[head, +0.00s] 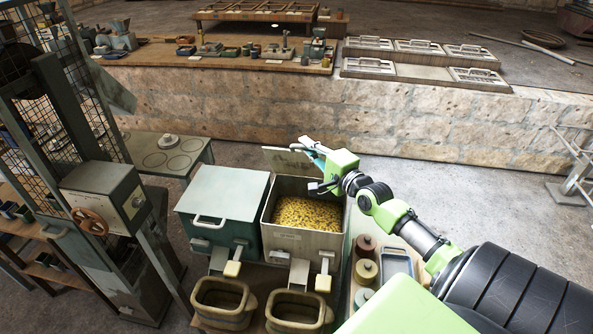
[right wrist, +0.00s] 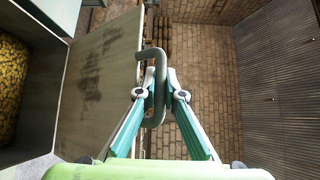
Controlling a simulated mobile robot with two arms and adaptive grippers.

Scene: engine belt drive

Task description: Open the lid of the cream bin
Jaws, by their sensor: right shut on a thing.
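The cream bin (head: 302,240) stands right of centre, full of yellow pellets (head: 308,212). Its lid (head: 286,160) is raised, standing up near the back edge of the bin, partly hidden behind my gripper. In the right wrist view the lid (right wrist: 98,95) is a tilted pale panel with a grey handle (right wrist: 158,62), and the pellets (right wrist: 10,75) show at the left. My right gripper (head: 308,145) is shut on the lid handle; its teal fingers (right wrist: 161,93) press on both sides of it. My left gripper is out of view.
A green-lidded bin (head: 222,193) stands shut at the left, close beside the cream bin. Two tan tubs (head: 222,302) sit below the chutes. Small round jars (head: 366,270) stand at the right. A stone wall (head: 300,110) runs behind; floor at the right is open.

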